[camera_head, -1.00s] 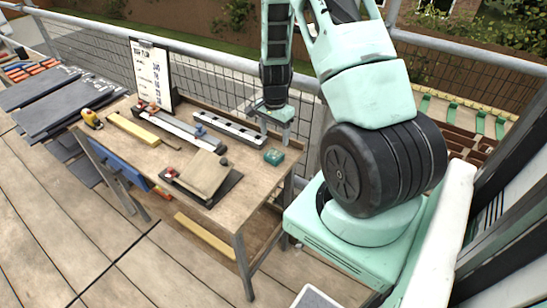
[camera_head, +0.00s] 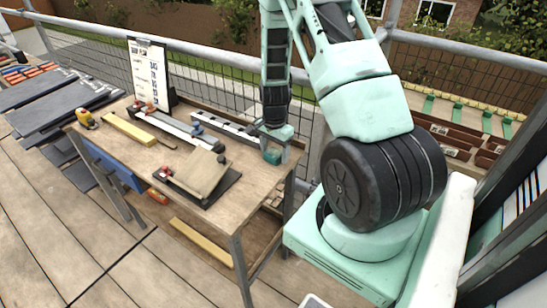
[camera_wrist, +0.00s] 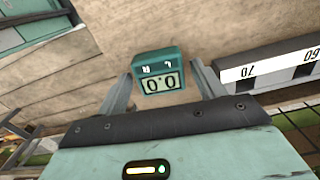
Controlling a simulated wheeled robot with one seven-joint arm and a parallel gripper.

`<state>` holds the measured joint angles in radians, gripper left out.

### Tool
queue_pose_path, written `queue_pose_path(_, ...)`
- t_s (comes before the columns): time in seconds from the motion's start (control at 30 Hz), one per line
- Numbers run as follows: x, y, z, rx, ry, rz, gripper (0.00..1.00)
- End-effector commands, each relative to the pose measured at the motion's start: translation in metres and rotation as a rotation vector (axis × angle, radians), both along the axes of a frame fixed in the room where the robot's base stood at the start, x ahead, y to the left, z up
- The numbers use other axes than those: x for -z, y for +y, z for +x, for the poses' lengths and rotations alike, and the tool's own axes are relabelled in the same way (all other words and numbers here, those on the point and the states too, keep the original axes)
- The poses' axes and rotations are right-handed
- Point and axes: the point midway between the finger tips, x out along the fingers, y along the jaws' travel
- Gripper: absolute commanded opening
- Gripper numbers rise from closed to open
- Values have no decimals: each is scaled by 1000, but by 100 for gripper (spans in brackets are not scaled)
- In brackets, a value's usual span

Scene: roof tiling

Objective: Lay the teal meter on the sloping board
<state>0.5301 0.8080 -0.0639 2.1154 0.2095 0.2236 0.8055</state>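The teal meter (camera_head: 272,156) sits on the workbench near its right end. The wrist view shows the meter (camera_wrist: 158,70) with its display reading 0.0 upside down. My gripper (camera_head: 274,148) is lowered over the meter. In the wrist view my gripper (camera_wrist: 162,82) is open, with one finger on each side of the meter and a gap showing at both sides. The sloping board (camera_head: 200,172) is a tan board on a dark base, left of the meter, with its top bare.
A long rail with scale markings (camera_head: 225,132) lies behind the meter and also shows in the wrist view (camera_wrist: 270,65). A dark knob stands at the board's upper corner. A clipboard (camera_head: 149,75), a yellow bar (camera_head: 128,129) and a yellow tape measure (camera_head: 87,120) are farther left.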

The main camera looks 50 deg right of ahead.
Motion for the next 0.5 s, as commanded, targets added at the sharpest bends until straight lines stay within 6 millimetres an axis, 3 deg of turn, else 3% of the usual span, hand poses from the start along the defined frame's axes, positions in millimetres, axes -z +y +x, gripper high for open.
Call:
queue_pose_path(0.03,0,0,0,0,0,0,55)
queue_pose_path(0.1,0,0,0,0,0,0,36)
queue_pose_path(0.13,0,0,0,0,0,0,32)
queue_pose_path(0.5,-13,0,0,0,0,0,32)
